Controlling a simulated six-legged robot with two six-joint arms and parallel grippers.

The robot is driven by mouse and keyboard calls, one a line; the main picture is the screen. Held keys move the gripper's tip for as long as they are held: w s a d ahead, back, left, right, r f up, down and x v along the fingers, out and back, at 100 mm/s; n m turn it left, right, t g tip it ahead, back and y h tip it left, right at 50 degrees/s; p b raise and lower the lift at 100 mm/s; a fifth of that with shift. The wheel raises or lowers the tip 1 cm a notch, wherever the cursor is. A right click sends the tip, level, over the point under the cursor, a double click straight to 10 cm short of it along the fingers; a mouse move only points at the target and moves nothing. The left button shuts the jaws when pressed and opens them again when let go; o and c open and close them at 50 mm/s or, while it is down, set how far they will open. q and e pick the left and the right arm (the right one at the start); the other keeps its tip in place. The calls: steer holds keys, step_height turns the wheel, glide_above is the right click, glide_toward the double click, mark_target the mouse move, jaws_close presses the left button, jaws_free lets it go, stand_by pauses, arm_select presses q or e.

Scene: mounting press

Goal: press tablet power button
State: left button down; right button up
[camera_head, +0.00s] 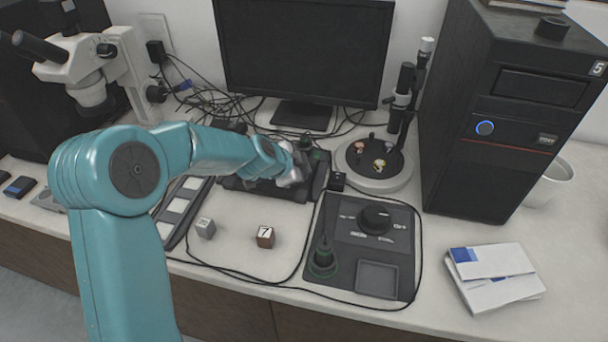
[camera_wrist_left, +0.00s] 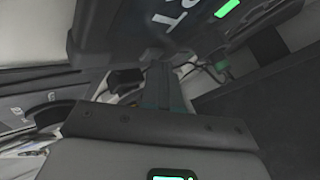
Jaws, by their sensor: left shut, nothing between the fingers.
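My left arm comes in from the left and its gripper (camera_head: 296,172) is at a dark device (camera_head: 262,187) on the bench, in front of the monitor. The arm and hand cover part of this device, and I cannot tell whether the fingertips touch it. In the left wrist view the fingers (camera_wrist_left: 163,88) are shut and empty. A dark casing (camera_wrist_left: 190,28) with a green lit mark and pale lettering fills the top of that view. No tablet or power button can be made out for certain. My right gripper is not in view.
A monitor (camera_head: 303,55) stands behind, a microscope (camera_head: 92,65) at left. A black computer tower (camera_head: 500,120) has a blue-lit button. A dark control panel (camera_head: 345,255) with a knob, two small cubes (camera_head: 265,237) (camera_head: 205,228) and white boxes (camera_head: 492,277) lie in front. Cables run around.

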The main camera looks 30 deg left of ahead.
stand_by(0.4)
arm_select(q)
steer(key=shift+r+p, duration=0.7)
steer(key=shift+r, duration=0.05)
step_height(320, 180, up, 5)
steer(key=p, duration=0.4)
steer(key=shift+r, duration=0.1)
stand_by(0.7)
